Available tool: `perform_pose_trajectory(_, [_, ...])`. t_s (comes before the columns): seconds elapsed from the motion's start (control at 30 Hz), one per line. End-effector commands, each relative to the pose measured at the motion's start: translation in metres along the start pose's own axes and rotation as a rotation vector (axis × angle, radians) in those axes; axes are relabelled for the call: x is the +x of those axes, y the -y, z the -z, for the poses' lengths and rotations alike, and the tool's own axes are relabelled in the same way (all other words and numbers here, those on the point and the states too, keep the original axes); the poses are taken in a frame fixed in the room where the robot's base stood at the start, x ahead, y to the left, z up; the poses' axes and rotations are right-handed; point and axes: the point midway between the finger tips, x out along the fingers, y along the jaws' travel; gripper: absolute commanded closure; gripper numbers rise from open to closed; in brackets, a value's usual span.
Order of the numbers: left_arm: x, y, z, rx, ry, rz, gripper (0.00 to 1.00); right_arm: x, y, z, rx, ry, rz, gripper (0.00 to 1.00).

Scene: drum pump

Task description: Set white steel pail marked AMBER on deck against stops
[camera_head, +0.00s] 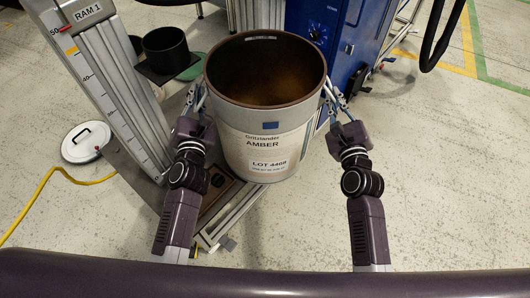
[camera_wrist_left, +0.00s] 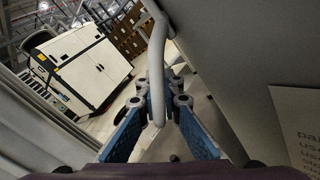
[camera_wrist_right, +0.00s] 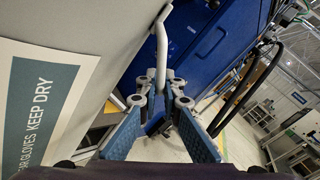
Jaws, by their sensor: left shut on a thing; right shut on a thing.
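The white steel pail (camera_head: 263,130) marked AMBER is upright and open at the top in the head view, with a brown inside. My left gripper (camera_head: 194,108) is at its left side, shut on a side handle (camera_wrist_left: 157,70), which shows between the blue fingers in the left wrist view. My right gripper (camera_head: 338,106) is at its right side, shut on the other handle (camera_wrist_right: 161,52). The deck (camera_head: 213,195) shows partly below and left of the pail. The pail hides most of it and any stops there. I cannot tell whether the pail's base touches anything.
The RAM 1 column (camera_head: 100,85) stands close to the left of the pail. A black cup-shaped part (camera_head: 166,50) is behind it. A blue cabinet (camera_head: 328,40) stands behind right. A round white lid (camera_head: 86,141) and yellow hose (camera_head: 45,180) lie left. Floor at right is clear.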

Motion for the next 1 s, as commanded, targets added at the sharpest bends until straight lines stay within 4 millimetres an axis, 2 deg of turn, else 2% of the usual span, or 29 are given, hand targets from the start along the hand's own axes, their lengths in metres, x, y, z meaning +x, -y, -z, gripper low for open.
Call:
perform_pose_trajectory(0.03, [0.002,-0.005,-0.005,-0.004,0.015,-0.011,1.00,0.001,0.006,-0.003,0.000,0.013,0.017,1.00])
perform_pose_trajectory(0.2, [0.002,-0.001,0.001,-0.004,0.015,-0.011,1.00,0.001,0.002,0.002,0.000,0.013,0.017,1.00])
perform_pose_trajectory(0.23, [0.001,0.002,0.008,-0.003,-0.002,-0.005,0.91,0.000,-0.004,0.009,0.000,-0.003,0.002,0.91])
perform_pose_trajectory(0.37, [0.000,0.002,0.007,-0.002,-0.002,-0.004,0.76,0.000,-0.004,0.008,0.000,-0.002,0.001,0.77])
perform_pose_trajectory(0.67, [-0.001,0.004,0.007,-0.001,-0.001,-0.001,0.76,0.000,-0.004,0.007,0.000,-0.001,0.000,0.77])
perform_pose_trajectory(0.87, [-0.021,0.005,0.008,-0.002,-0.002,0.000,0.76,0.000,-0.004,0.007,0.000,0.000,0.000,0.77])
perform_pose_trajectory(1.0, [-0.048,0.005,0.009,-0.001,-0.005,0.000,0.76,0.000,-0.004,0.007,0.000,0.000,0.000,0.77])
